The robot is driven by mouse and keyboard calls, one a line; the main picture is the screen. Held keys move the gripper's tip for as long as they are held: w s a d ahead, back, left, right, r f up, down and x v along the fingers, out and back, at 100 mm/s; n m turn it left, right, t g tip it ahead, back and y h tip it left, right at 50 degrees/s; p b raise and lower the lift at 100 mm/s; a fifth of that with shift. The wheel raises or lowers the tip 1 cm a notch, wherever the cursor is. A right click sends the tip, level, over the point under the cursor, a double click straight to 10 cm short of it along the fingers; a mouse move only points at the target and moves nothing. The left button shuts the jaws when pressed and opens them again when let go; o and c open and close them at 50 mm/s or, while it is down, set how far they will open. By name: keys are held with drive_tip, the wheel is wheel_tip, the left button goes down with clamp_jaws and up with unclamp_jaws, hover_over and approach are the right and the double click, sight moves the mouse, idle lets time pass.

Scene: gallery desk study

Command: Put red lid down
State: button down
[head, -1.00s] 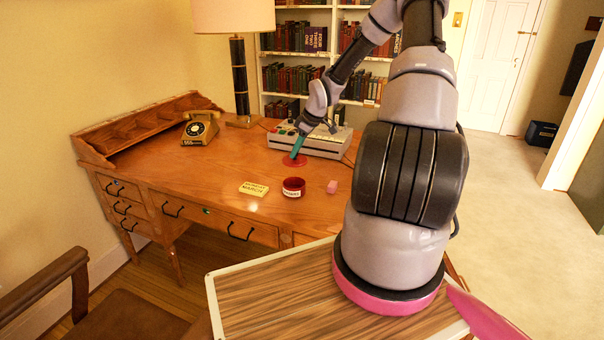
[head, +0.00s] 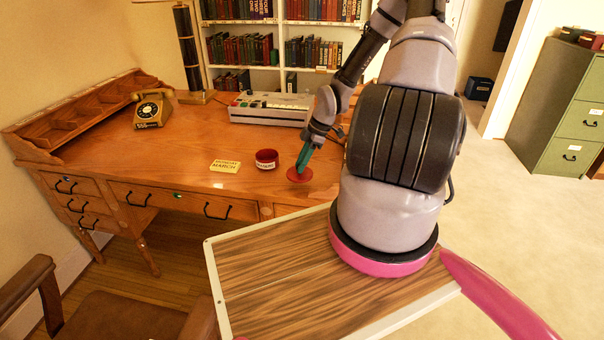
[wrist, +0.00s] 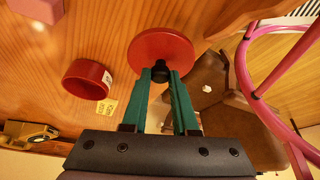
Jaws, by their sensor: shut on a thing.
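My gripper (head: 305,158) is shut on the black knob (wrist: 158,70) of the round red lid (head: 299,175). The lid also shows in the wrist view (wrist: 160,44), flat side facing the desk. It is at the front right part of the desk, to the right of the open red tin (head: 266,159) and apart from it. The tin, with a white label, also shows in the wrist view (wrist: 86,78). I cannot tell whether the lid touches the desk top or hangs just above it.
The wooden desk (head: 180,150) holds a yellow card (head: 225,166), a phone (head: 152,108), a lamp (head: 187,50) and a grey machine (head: 270,108). A pink block (wrist: 40,8) shows in the wrist view. The desk's front edge is close to the lid.

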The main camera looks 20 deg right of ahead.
drive_tip(key=shift+f, duration=1.9)
drive_tip(key=c, duration=0.7)
unclamp_jaws()
drive_tip(key=shift+f, duration=0.1)
